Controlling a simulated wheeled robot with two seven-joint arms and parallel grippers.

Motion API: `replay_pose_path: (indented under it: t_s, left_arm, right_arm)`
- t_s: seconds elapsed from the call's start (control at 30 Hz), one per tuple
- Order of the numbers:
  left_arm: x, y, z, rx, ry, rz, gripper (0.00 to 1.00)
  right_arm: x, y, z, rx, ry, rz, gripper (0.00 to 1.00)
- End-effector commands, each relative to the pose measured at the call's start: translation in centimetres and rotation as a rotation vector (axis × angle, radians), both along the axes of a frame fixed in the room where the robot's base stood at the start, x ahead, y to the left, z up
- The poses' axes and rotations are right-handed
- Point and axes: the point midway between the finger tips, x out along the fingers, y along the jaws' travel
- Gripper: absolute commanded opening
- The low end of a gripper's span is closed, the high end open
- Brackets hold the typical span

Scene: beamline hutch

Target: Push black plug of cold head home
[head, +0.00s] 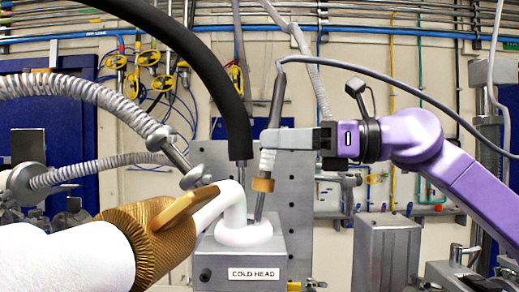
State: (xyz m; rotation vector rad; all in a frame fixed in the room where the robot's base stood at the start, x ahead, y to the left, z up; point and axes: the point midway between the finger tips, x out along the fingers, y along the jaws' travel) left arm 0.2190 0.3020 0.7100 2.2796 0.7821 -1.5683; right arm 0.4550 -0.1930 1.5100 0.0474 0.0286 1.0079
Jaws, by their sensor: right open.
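The cold head (297,240) is a grey metal block with a "COLD HEAD" label, low in the middle of the head view. A white elbow pipe (233,205) rises from its top. A dark, slim plug (276,98) on a grey cable stands slightly tilted above the block; below it are a pale ribbed sleeve, a brass ring (263,184) and a dark stem reaching down to the block's top. My right gripper (272,138) comes in from the right, open, its fingers at the plug's height. They overlap the plug; I cannot tell whether they touch it. How deeply the plug sits is unclear.
A thick black hose (215,75) arches down behind the white elbow. A large brass and white fitting (165,235) fills the lower left, with ribbed metal hoses (85,90) above it. A grey metal box (386,255) stands right of the block.

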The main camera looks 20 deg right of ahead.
Motion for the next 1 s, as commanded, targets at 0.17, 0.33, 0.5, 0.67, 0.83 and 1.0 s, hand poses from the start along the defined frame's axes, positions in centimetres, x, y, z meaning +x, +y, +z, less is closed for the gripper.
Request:
replay_pose_path:
  t_s: [0.17,0.33,0.5,0.67,0.83,1.0]
  left_arm:
    - [0.0,0.0,-2.0,0.000,0.000,0.000,0.43]
    - [0.0,0.0,-2.4,0.000,0.000,0.000,0.43]
    - [0.0,0.0,-2.4,0.000,0.000,0.000,0.43]
    - [0.0,0.0,-2.3,0.000,0.000,0.000,0.43]
    - [0.0,0.0,-2.3,0.000,0.000,0.000,0.43]
    - [0.0,0.0,-2.4,0.000,0.000,0.000,0.43]
  right_arm:
    - [-2.2,-3.5,-0.4,0.002,-0.001,0.000,0.55]
    - [-3.3,-5.1,-0.2,-0.001,0.000,0.002,0.55]
    - [-3.4,-5.4,0.0,-0.002,0.000,0.002,0.55]
    - [-3.4,-5.4,-0.1,-0.003,0.001,0.002,0.55]
    - [-3.4,-5.3,-0.1,-0.002,0.002,0.002,0.55]
    - [-3.4,-5.4,-0.1,-0.002,0.001,0.000,0.55]
